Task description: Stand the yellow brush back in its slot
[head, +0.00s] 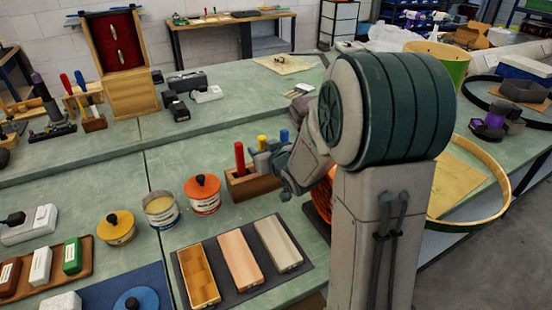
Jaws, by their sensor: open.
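A wooden brush rack (240,188) stands on the green bench, left of my arm. A red handle (240,158) stands upright at its left end. The top of the yellow brush (262,142) shows upright above my gripper, and a blue handle top (284,135) shows to its right. My gripper (264,160) is open at the rack, with its fingers right at the yellow brush. The gripper hides the brush's lower part and the slots, so I cannot tell whether the brush sits in a slot.
An orange-lidded tin (203,194), an open tin (161,210) and a yellow-lidded tin (117,228) stand left of the rack. A dark mat (227,298) with several blocks lies in front. A wooden hoop (503,185) lies right of my arm. The bench behind the tins is clear.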

